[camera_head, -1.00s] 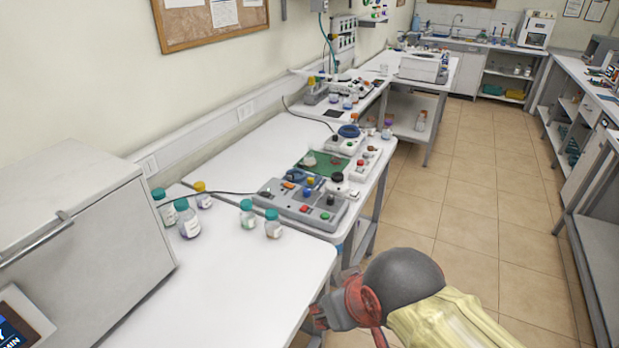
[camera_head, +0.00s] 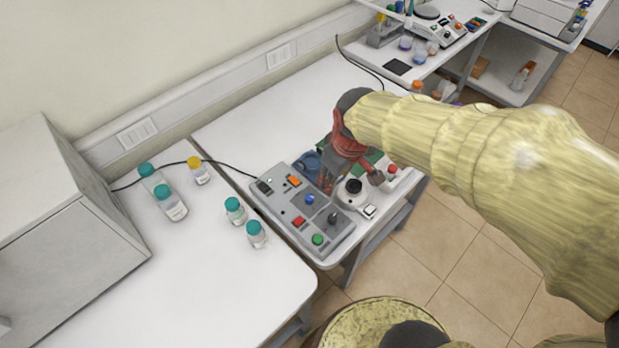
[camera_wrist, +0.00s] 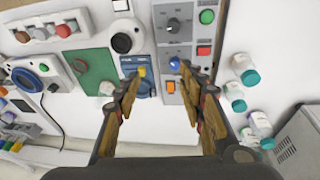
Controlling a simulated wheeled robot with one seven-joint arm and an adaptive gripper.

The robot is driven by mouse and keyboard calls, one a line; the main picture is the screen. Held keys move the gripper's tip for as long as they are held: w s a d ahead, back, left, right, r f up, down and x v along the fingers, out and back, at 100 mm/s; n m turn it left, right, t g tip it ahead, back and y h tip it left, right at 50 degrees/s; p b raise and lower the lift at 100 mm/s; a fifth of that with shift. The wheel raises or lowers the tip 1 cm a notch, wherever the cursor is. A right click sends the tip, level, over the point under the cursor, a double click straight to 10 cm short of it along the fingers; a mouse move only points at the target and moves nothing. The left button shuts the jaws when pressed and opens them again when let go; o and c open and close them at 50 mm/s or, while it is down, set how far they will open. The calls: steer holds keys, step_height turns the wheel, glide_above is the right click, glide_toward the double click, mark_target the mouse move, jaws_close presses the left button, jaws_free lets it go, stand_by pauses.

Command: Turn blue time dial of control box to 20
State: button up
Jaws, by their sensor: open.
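The grey control box (camera_head: 281,222) lies on the white table, with several coloured knobs and buttons on its top. Its blue dial (camera_head: 309,199) sits near the middle of the panel; the number it points to is too small to read. In the wrist view the blue dial (camera_wrist: 174,64) is close to the tip of the right-hand finger, on the grey panel (camera_wrist: 176,52). My gripper (camera_head: 331,188) is open above the box's right edge. In the wrist view my gripper (camera_wrist: 161,72) has its fingers spread and empty, pointing down at the equipment.
A black dial (camera_head: 353,186) on a white device stands right of the box. A red button (camera_head: 299,221), a green button (camera_head: 317,239) and an orange switch (camera_head: 294,181) share the panel. Several teal-capped bottles (camera_head: 256,236) stand to the left. Bare table lies behind.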

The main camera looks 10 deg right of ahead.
steer(key=w+a+f+n+g+p, duration=0.1)
steer(key=w+a+f+n+p, duration=0.1)
steer(key=w+n+p, duration=0.15)
steer(key=n+g+p, duration=0.2)
steer(key=n+p, duration=0.1)
steer(key=p, duration=0.4)
glide_above(309, 197)
step_height(309, 197, down, 6)
steer(key=shift+s+r, duration=0.1)
steer(key=shift+a+f, duration=0.1)
steer(key=shift+f, duration=0.25)
step_height(309, 197, down, 8)
steer(key=shift+r, duration=0.1)
steer(key=shift+c, duration=0.4)
jaws_close()
